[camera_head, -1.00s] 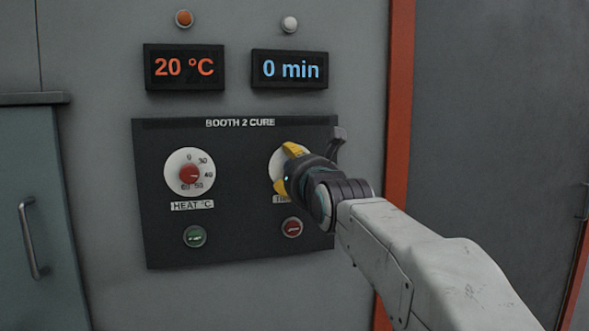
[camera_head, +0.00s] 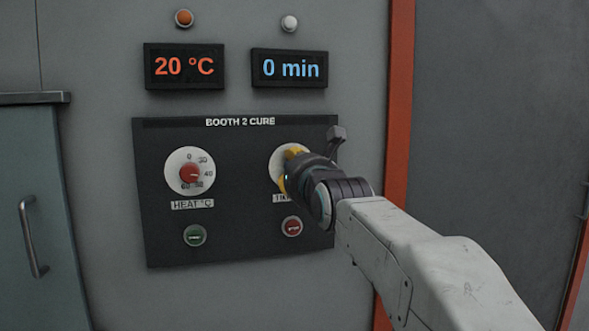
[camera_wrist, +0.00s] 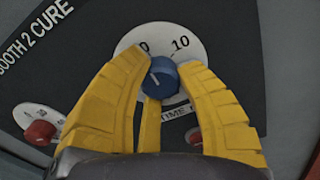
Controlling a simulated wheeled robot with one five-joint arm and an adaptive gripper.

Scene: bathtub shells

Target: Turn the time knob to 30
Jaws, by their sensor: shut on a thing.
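The blue time knob (camera_wrist: 160,76) sits on a white round dial with 0 and 10 showing in the wrist view. Its white mark points toward the 0 side. My gripper (camera_wrist: 162,82) has its yellow fingers closed around the knob. In the head view my gripper (camera_head: 288,170) covers the knob and much of the white time dial (camera_head: 277,160). The time display (camera_head: 290,68) reads 0 min. The other dial numbers are hidden behind the fingers.
The red heat knob (camera_head: 190,173) is on the left of the dark panel (camera_head: 235,235), under a display (camera_head: 185,67) reading 20 °C. A green button (camera_head: 195,236) and a red button (camera_head: 292,227) sit below. An orange door frame (camera_head: 398,120) stands to the right.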

